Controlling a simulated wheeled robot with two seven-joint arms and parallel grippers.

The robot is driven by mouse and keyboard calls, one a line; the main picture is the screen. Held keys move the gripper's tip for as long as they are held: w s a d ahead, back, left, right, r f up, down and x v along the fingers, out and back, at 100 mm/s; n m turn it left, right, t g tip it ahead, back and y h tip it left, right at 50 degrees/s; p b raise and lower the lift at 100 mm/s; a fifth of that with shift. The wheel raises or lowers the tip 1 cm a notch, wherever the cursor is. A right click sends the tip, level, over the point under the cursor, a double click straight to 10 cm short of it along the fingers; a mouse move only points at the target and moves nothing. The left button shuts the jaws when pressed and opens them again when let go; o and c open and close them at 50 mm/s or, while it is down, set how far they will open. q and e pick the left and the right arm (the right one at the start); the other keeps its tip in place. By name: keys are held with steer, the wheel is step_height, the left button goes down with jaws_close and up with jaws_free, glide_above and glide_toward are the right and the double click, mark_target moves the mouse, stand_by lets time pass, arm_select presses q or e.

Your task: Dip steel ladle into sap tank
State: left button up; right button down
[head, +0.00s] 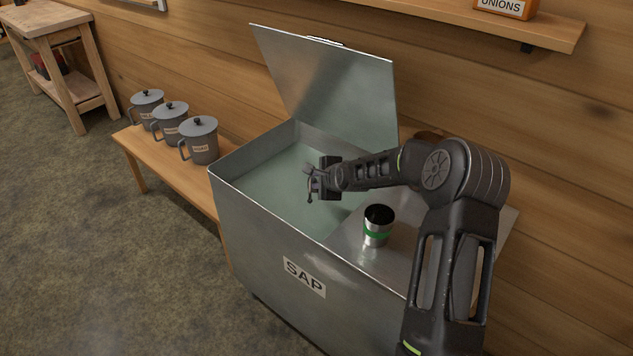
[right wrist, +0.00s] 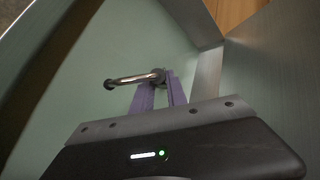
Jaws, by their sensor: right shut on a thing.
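The metal sap tank (head: 262,245) stands with its lid (head: 335,85) raised, and pale green liquid (head: 270,185) shows inside. My right gripper (head: 313,184) is over the tank opening. In the right wrist view its purple fingers (right wrist: 160,92) are shut on the steel ladle, whose curved, hook-like handle end (right wrist: 132,79) sticks out to the left. In the head view only a small dark hooked bit of the ladle (head: 309,198) shows at the fingers. The ladle's bowl is hidden, so I cannot tell whether it touches the liquid. My left gripper is not in view.
A steel cup with a green band (head: 377,232) stands on the covered right part of the tank top, near my right forearm. Grey lidded mugs (head: 199,141) stand on a wooden bench (head: 180,177) at left. A shelf (head: 500,22) hangs on the wall above.

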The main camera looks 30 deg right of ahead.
steer(key=shift+r+p, duration=0.9)
steer(key=shift+r, duration=1.5)
steer(key=shift+r+p, duration=1.4)
steer(key=shift+r, duration=1.6)
steer(key=shift+r+p, duration=1.85)
steer(key=shift+r, duration=1.15)
